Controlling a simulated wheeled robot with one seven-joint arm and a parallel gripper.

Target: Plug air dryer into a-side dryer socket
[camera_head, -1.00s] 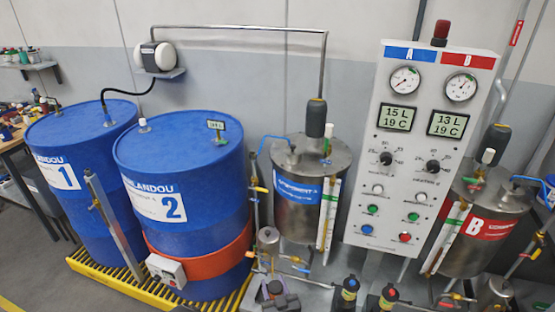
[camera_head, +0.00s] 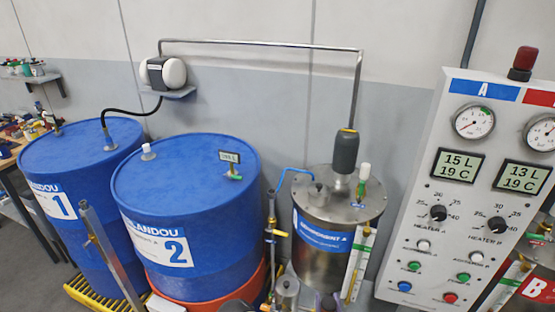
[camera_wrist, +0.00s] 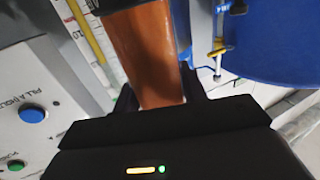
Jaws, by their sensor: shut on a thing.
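My gripper (camera_wrist: 155,95) shows in the wrist view, shut on an orange-brown, tube-like thing that I take for the air dryer (camera_wrist: 148,50). The A-side tank (camera_head: 308,258) is a steel drum with a blue label in the head view. Its lid bears a dark motor (camera_head: 345,152), a white-capped fitting (camera_head: 364,172) and a grey fitting (camera_head: 319,192) by a blue hose. I cannot tell which is the dryer socket.
The control panel (camera_head: 464,218) stands right of the tank; its blue button also shows in the wrist view (camera_wrist: 32,114). Blue drums (camera_head: 186,170) stand at left. A brass valve (camera_wrist: 217,48) is right of the dryer. A steel pipe (camera_head: 260,46) spans the wall above.

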